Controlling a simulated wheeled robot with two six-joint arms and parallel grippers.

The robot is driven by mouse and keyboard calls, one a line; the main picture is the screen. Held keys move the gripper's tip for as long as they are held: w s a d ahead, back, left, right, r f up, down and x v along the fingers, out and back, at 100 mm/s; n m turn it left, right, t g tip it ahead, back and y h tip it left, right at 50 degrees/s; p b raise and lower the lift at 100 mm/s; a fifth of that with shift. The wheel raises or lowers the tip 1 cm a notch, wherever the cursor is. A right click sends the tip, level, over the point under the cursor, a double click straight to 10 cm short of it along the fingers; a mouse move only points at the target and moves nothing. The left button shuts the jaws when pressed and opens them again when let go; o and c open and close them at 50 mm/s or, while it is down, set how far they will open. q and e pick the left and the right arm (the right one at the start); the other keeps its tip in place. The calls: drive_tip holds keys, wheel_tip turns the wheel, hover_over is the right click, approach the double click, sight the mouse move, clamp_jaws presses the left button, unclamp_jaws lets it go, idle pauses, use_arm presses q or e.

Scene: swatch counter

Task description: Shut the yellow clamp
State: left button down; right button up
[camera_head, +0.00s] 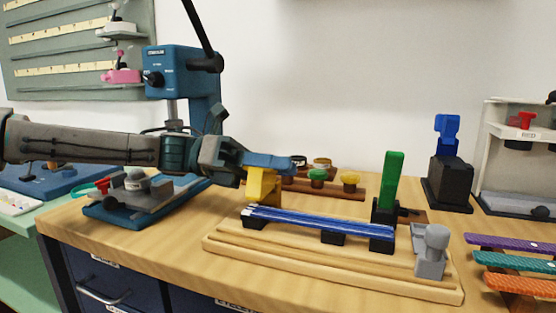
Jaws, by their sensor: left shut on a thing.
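The yellow clamp (262,188) stands at the left end of a wooden board (330,267), above a black base block. Its lever looks raised, and its top is partly hidden by my gripper. My left gripper (272,164) comes in from the left and is shut on the top of the yellow clamp. A blue striped strip (320,222) lies along the board across black supports. The green clamp (391,180) stands upright at the strip's right end. My right gripper is not in view.
A grey block (431,250) sits at the board's right end. Behind are small coloured pots (317,176) and a black stand with a blue top (447,135). Coloured strips (515,262) lie at right. A blue machine (182,75) stands behind my arm.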

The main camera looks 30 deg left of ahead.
use_arm(q)
drive_tip(key=shift+s+f+m, duration=0.15)
drive_tip(key=shift+s+m, duration=0.15)
drive_tip(key=shift+m, duration=0.5)
drive_tip(key=shift+s+f+m, duration=0.1)
drive_tip(key=shift+m, duration=0.2)
drive_tip(key=shift+d, duration=0.1)
drive_tip(key=c, duration=1.4)
unclamp_jaws()
